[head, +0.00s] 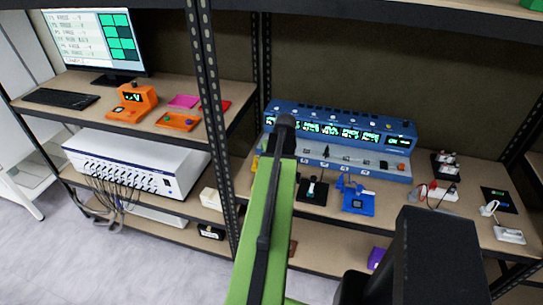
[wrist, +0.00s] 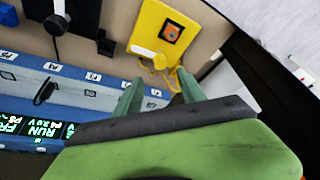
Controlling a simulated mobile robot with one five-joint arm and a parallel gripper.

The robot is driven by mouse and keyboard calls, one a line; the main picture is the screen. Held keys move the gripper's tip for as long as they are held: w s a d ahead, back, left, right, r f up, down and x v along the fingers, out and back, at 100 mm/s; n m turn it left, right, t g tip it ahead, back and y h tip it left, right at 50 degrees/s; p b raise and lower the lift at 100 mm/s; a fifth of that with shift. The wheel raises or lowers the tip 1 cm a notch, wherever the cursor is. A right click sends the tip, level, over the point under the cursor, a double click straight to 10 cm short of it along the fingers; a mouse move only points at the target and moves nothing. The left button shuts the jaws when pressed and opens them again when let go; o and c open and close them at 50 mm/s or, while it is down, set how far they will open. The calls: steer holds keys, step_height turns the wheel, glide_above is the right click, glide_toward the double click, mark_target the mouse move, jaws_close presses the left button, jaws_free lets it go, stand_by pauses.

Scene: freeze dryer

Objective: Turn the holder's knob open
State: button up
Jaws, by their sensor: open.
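A yellow holder (wrist: 150,30) lies on the shelf board in the wrist view, with a dark square and orange centre on its face. A small yellow knob-like part (wrist: 160,62) sticks out from its near end, beside a thin yellow loop. My gripper (wrist: 158,76) is open, with its two green fingers apart on either side of this part's line. The fingertips look close to it, but I cannot tell whether they touch. In the head view only a sliver of yellow (head: 256,162) shows left of my green arm. My fingers are hidden there.
A long blue instrument (head: 340,132) with green displays stands behind the holder. Right of my arm on the board are a black holder (head: 312,190) and a blue one (head: 357,202). A dark rack post (head: 212,110) stands left of my arm.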

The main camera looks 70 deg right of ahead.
steer(key=p+v, duration=0.6)
steer(key=v, duration=0.2)
steer(key=shift+r, duration=0.4)
steer(key=shift+s, duration=0.1)
